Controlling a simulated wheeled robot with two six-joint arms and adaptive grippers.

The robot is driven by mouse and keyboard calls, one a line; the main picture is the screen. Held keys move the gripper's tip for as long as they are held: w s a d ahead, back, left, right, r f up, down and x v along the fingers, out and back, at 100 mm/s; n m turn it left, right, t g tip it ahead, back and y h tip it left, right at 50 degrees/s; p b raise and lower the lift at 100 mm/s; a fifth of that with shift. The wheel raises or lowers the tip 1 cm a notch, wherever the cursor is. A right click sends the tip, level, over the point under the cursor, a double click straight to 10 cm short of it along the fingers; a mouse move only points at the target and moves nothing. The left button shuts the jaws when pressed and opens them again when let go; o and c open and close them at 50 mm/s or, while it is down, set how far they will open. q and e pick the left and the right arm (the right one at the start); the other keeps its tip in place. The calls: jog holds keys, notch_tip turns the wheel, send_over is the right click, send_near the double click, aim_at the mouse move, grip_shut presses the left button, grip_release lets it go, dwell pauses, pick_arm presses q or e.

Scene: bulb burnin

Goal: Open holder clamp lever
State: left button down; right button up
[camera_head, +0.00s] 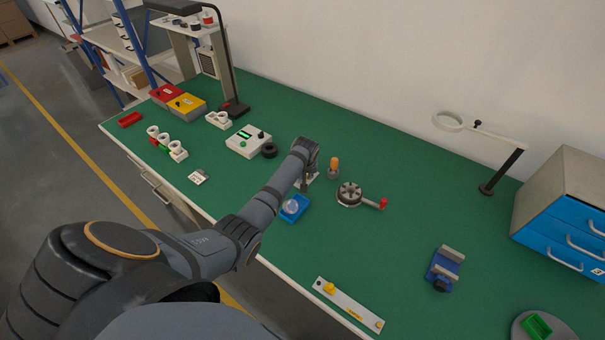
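My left arm comes in from the lower left. Its gripper (304,186) points down over a small pale plate (314,179), which it partly hides. Whether its fingers are open or touching anything cannot be seen. To its right stands a round dark fixture (349,192) with a short lever ending in a red knob (382,203), pointing right. I cannot tell whether this is the holder's clamp lever. A clear bulb (291,207) lies in a blue tray (295,215) just in front of the gripper. My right gripper is not in view.
An orange-topped piece (334,163) stands behind the fixture. A white box with a green display (247,142) is to the left. A flat bar with yellow parts (349,305) and a blue vise (443,268) are nearer. The green tabletop (420,160) is clear right of the fixture.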

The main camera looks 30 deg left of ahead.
pick_arm(q)
jog(key=shift+w+d+n+y, duration=0.15)
jog(key=shift+w+n+y, duration=0.25)
jog(key=shift+n, duration=0.6)
jog(key=shift+g, duration=0.3)
jog(key=c, duration=1.3)
grip_release()
jog(key=shift+w, duration=0.1)
jog(key=v, duration=1.2)
